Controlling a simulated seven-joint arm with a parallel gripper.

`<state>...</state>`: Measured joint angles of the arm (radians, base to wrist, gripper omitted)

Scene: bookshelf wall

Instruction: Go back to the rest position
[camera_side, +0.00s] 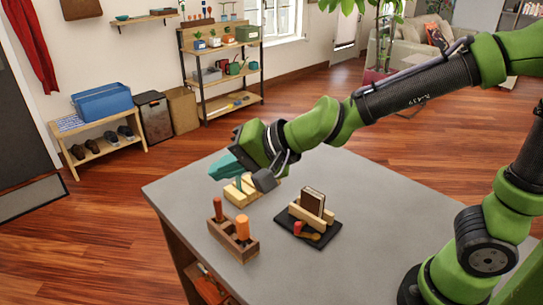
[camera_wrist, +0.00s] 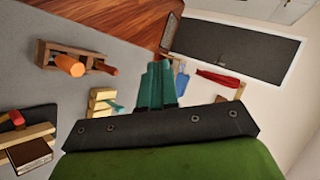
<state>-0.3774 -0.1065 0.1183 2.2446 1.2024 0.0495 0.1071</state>
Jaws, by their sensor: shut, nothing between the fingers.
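My gripper (camera_side: 222,170) is at the end of my green arm, above the far left part of the grey table (camera_side: 375,185). Its teal fingers are together with nothing between them, and they also show shut in the wrist view (camera_wrist: 157,75). Light wooden blocks (camera_side: 237,193) lie on the table just below and beside the gripper. In the wrist view the blocks (camera_wrist: 100,100) appear left of the fingers. I cannot tell from the side view how much space separates the fingers and blocks.
A wooden holder (camera_side: 235,243) with orange-handled tools stands near the table's left edge. A black tray (camera_side: 325,238) carries a dark book-like block (camera_side: 313,200), wooden pieces and a red-handled tool. The table's right and far areas are clear. Shelves stand beyond.

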